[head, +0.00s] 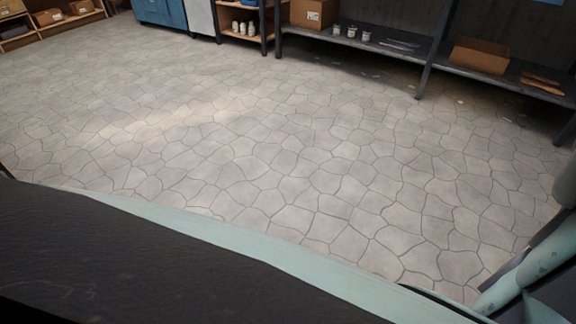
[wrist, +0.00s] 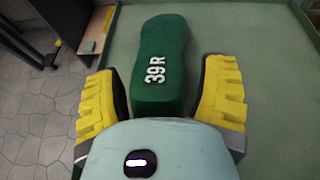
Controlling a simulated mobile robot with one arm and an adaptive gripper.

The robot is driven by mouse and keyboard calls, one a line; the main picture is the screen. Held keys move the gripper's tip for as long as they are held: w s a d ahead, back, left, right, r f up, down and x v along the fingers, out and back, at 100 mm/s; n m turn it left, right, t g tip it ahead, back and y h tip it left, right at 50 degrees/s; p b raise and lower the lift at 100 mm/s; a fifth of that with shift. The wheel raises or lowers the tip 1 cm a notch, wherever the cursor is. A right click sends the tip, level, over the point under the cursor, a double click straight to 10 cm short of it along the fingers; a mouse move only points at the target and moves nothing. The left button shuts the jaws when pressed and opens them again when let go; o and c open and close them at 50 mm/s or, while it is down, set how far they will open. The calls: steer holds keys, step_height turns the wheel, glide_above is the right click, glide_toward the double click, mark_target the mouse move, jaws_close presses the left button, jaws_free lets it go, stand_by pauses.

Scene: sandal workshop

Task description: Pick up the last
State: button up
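The last (wrist: 158,55) is a dark green foot-shaped block marked "39 R" in white. In the wrist view it lies on a green surface (wrist: 250,30), its long side running away from me. My gripper (wrist: 161,78) has two yellow ribbed finger pads, one on each side of the near part of the last. The pads stand apart, with a narrow gap showing beside the last on both sides, so the gripper is open. The last and the gripper do not show in the head view.
The green surface has a raised rim at the right. In the head view, a wide stone floor (head: 270,150) is clear. Along the back stand a blue cabinet (head: 160,12) and a dark shelf (head: 400,48) with cardboard boxes (head: 480,56) and small jars. A dark sheet-like surface fills the lower left.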

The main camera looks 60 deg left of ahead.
steer(key=c, duration=0.9)
steer(key=shift+c, duration=0.6)
steer(key=shift+r, duration=0.15)
